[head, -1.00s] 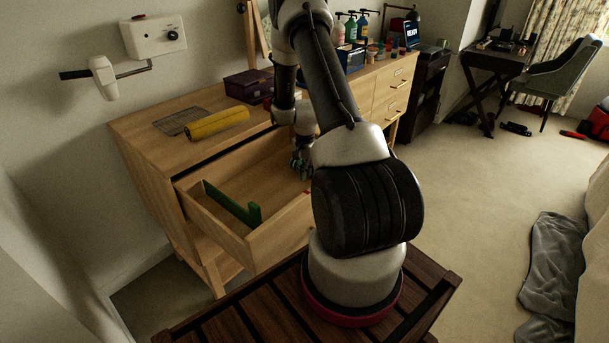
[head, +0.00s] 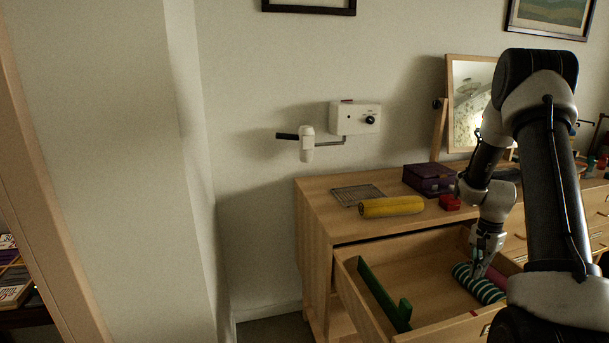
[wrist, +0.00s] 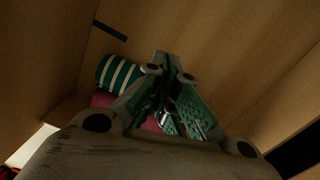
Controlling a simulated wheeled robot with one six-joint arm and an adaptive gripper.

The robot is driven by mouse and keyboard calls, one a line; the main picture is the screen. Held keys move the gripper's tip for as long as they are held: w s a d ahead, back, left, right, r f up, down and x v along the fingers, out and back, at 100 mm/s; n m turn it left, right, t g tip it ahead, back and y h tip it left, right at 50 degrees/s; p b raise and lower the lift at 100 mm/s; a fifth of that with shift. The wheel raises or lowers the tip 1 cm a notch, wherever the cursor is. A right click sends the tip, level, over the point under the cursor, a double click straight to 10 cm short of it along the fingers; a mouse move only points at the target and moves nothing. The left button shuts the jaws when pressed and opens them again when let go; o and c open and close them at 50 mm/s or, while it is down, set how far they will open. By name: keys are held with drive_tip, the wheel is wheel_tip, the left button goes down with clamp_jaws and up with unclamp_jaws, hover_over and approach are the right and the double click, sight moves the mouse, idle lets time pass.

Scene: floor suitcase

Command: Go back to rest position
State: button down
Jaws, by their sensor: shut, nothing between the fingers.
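My gripper (head: 482,264) is shut and empty. In the head view it points down into the open wooden drawer (head: 424,333), just above a green-and-white striped roll (head: 478,283). I cannot tell whether it touches the roll. In the wrist view my gripper's closed fingers (wrist: 172,62) are in front of the drawer's wooden inside. The striped roll (wrist: 119,73) lies to their left, with a pink thing (wrist: 103,100) beside it, partly hidden by the gripper.
A green L-shaped piece (head: 384,296) lies in the drawer's left part. On the dresser top (head: 322,196) are a yellow roll (head: 391,206), a wire rack (head: 357,194), a purple box (head: 429,179) and a red block (head: 450,202). A mirror (head: 473,104) stands behind.

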drive_tip(key=s+a+r+n+t, duration=0.1)
drive_tip(key=s+a+r+n, duration=0.3)
drive_tip(key=r, duration=0.7)
drive_tip(key=s+a+r+n+t, duration=0.2)
drive_tip(key=s+a+r+n, duration=0.2)
drive_tip(key=s+a+r, duration=0.5)
drive_tip(key=s+a+r+n+t, duration=0.2)
drive_tip(key=s+a+r+n, duration=0.3)
drive_tip(key=s+r, duration=0.7)
drive_tip(key=shift+a+r, duration=0.35)
drive_tip(key=shift+a, duration=0.75)
